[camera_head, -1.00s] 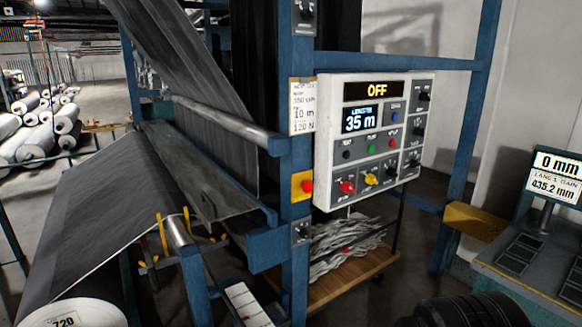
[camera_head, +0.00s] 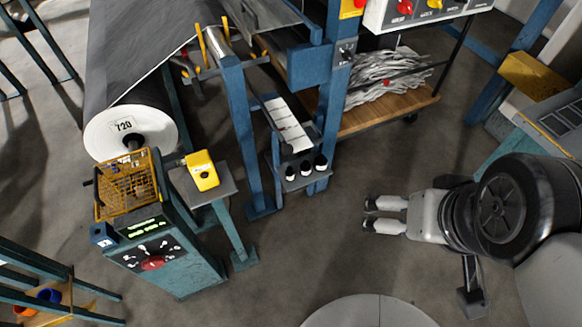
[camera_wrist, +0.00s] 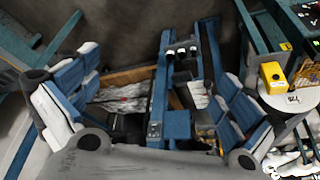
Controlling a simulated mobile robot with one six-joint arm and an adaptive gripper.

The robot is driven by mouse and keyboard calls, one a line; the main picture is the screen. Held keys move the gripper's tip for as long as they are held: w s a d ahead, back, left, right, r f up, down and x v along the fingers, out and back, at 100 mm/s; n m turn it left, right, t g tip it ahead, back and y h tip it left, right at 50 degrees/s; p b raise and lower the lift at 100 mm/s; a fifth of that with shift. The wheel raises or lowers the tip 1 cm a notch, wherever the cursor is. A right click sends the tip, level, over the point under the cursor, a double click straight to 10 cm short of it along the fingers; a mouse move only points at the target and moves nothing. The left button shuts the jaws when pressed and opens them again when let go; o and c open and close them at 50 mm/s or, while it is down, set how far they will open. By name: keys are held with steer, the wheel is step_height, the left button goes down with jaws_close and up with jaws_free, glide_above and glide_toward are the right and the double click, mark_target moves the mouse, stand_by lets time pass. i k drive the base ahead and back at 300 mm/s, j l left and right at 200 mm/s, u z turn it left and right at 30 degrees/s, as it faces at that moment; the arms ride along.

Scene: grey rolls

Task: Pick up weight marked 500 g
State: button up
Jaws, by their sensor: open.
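Several small black cylinders with white tops (camera_head: 306,170) stand in a row on a small blue shelf (camera_head: 297,184) at the machine frame. They may be weights, but no 500 g marking can be read. In the wrist view, similar small dark and white pieces (camera_wrist: 181,51) show between the fingers, near the top. My gripper (camera_head: 370,213) is open and empty, to the right of and below the shelf in the head view, apart from it. Its two fingers are spread wide in the wrist view (camera_wrist: 155,78).
A yellow device (camera_head: 202,171) sits on a small stand left of the shelf. A teal console (camera_head: 165,262) with a yellow basket (camera_head: 127,185) stands further left. A wooden cart (camera_head: 385,114) holds grey scrap behind. Floor between shelf and gripper is clear.

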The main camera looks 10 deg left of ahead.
mark_target(289, 173)
steer(key=k+j, duration=0.1)
steer(key=j, duration=0.25)
steer(key=k+j, duration=0.15)
steer(key=j, duration=0.2)
steer(key=k+j+z, duration=0.1)
steer(key=j, duration=0.2)
steer(key=k+j, duration=0.15)
steer(key=j, duration=0.2)
steer(key=k+j, duration=0.15)
steer(key=j, duration=0.2)
